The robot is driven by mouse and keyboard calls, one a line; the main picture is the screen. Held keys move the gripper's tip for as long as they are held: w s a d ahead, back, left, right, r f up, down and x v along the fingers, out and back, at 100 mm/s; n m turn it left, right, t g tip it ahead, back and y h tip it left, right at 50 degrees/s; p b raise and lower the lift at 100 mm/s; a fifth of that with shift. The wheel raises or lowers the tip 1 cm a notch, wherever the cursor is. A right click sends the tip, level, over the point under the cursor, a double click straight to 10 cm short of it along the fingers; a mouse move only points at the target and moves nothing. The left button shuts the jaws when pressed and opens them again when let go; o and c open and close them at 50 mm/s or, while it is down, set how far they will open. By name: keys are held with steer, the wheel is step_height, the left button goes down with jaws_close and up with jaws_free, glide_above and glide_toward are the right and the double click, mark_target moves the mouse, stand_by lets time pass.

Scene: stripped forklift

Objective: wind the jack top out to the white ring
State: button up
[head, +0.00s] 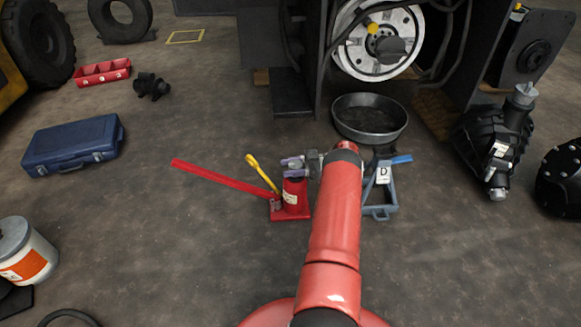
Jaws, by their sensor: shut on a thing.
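The red bottle jack (295,198) stands upright on the floor near the middle of the head view. Its long red handle (225,178) reaches out to the upper left. My gripper (293,163) comes in from the right at the top of the jack, its pale purple fingers shut on the jack top. The jack top itself is mostly hidden between the fingers, and I cannot make out a white ring. My red arm crosses the view just right of the jack.
A blue-grey stand (380,205) tagged D is close to the right of my arm. A yellow-handled tool (262,172) rises beside the jack.

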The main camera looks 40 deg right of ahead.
mark_target(291, 165)
steer(key=shift+s+a+f+n+g+y, duration=0.15)
steer(key=shift+n+g+y, duration=0.1)
steer(key=shift+g, duration=0.2)
steer(key=shift+d+f+n+g+y, duration=0.15)
steer(key=shift+n+g, duration=0.1)
steer(key=shift+g, duration=0.2)
steer(key=shift+a, duration=0.1)
steer(key=o, duration=1)
steer(key=shift+r, duration=0.15)
steer(key=shift+r, duration=0.15)
step_height(291, 165, up, 20)
steer(key=p, duration=0.4)
